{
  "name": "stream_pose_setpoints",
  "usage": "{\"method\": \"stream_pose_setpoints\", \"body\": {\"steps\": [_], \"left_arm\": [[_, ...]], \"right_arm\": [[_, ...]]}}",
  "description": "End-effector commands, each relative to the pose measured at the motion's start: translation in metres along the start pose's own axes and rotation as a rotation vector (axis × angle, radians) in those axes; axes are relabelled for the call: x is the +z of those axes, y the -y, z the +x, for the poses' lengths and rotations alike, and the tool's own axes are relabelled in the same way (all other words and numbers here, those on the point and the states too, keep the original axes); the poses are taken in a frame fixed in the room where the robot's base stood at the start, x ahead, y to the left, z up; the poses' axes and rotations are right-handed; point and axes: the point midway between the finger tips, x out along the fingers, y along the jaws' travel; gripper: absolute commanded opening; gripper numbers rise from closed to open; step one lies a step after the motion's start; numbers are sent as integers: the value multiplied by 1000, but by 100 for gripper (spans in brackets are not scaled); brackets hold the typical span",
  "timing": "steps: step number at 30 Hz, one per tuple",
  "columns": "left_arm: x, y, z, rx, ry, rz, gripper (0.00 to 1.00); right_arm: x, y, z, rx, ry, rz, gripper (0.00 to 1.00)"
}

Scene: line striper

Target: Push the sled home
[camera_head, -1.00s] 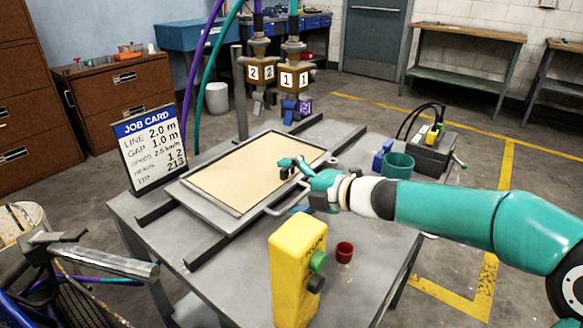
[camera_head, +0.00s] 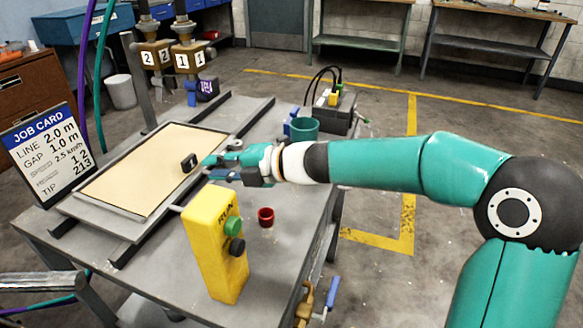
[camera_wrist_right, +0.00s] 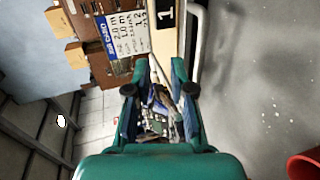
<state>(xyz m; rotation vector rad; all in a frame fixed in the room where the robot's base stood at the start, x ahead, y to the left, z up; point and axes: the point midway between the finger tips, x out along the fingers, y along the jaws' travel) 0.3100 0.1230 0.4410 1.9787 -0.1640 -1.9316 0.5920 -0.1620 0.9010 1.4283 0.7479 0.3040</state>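The sled (camera_head: 108,212) is a flat grey tray with a tan sheet (camera_head: 150,170) on it, resting on dark rails across the metal table. A small black block (camera_head: 188,162) stands on the sheet near its right edge; in the wrist view a dark tile marked 1 (camera_wrist_right: 166,14) shows. A pale bar handle (camera_wrist_right: 196,45) is at the sled's near side, partly hidden behind the yellow box in the head view. My right gripper (camera_head: 208,167) is beside the sled's right edge, close to the block. Its fingers (camera_wrist_right: 161,75) are apart, with nothing clearly held. My left gripper is out of view.
A yellow RUN box (camera_head: 215,245) and red cup (camera_head: 266,216) stand at the table's near side. A teal cup (camera_head: 304,128) and grey unit (camera_head: 333,113) are at the right. Numbered heads (camera_head: 170,55) hang beyond the sled; a job card (camera_head: 48,155) stands left.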

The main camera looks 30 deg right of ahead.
Motion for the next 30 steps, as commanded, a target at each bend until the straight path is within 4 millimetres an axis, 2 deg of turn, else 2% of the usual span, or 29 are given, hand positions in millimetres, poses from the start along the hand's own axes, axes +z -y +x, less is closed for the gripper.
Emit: {"method": "stream_pose_setpoints", "body": {"steps": [30], "left_arm": [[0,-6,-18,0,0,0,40]], "right_arm": [[-1,5,-73,-1,3,0,23]]}}
